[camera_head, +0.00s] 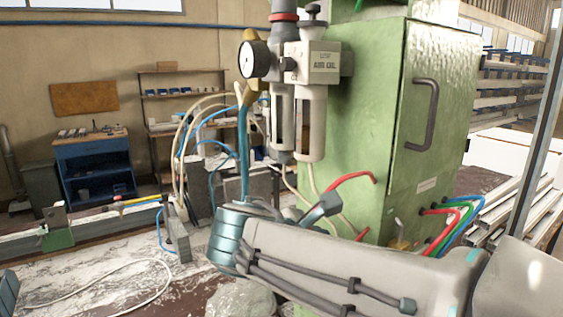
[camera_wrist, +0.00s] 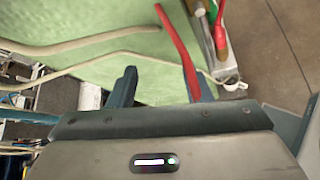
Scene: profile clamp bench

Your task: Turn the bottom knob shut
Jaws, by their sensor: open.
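The air unit (camera_head: 297,100) with a round gauge (camera_head: 253,59) and two hanging bowls is mounted beside the green cabinet (camera_head: 365,90). A black knob (camera_head: 314,12) tops it. A small brass fitting with a grey handle (camera_head: 398,242) sits low on the cabinet. I cannot tell which part is the bottom knob; my arm hides some of the low area. My gripper (camera_wrist: 160,70) is open and empty below the bowls, its fingers apart over green in the wrist view. It partly shows in the head view (camera_head: 322,206). A red bent tube or lever (camera_wrist: 174,40) passes by its right finger.
Pale tubes (camera_wrist: 75,45) run close to my gripper. Red, green and blue hoses (camera_head: 445,222) leave the cabinet at the right, below its door handle (camera_head: 420,115). Blue and pale hoses (camera_head: 187,130) arch at the left. A blue workbench (camera_head: 95,165) stands farther back.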

